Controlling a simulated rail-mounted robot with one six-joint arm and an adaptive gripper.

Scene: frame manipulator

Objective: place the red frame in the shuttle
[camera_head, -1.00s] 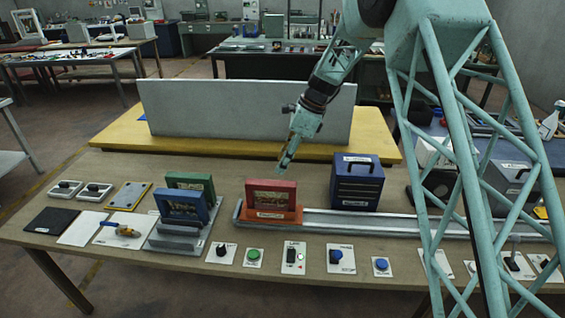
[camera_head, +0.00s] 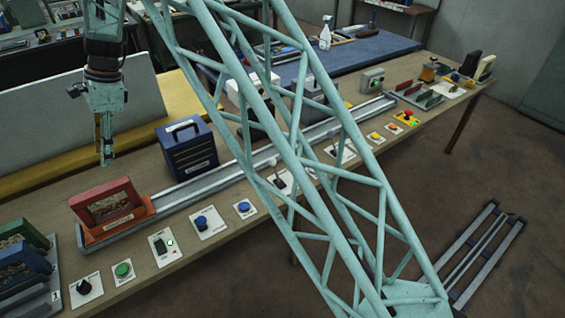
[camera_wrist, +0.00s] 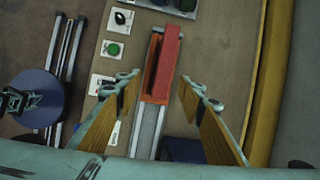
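The red frame (camera_head: 107,202) stands upright in the orange shuttle (camera_head: 125,223) at the left end of the rail. In the wrist view the red frame (camera_wrist: 170,60) lies lengthwise beyond and between the fingers, with the orange shuttle (camera_wrist: 154,88) along its edge. My gripper (camera_head: 106,155) hangs above the red frame, fingers downward, clear of it. In the wrist view my gripper (camera_wrist: 158,82) has its two yellow-lined fingers wide apart with nothing held.
A grey rail (camera_head: 225,168) runs right from the shuttle. A blue case (camera_head: 186,148) stands behind the rail. Green (camera_head: 22,233) and blue (camera_head: 22,265) frames stand left. Buttons and switches, such as a green button (camera_head: 122,270), line the front. My lattice structure covers part of the rail.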

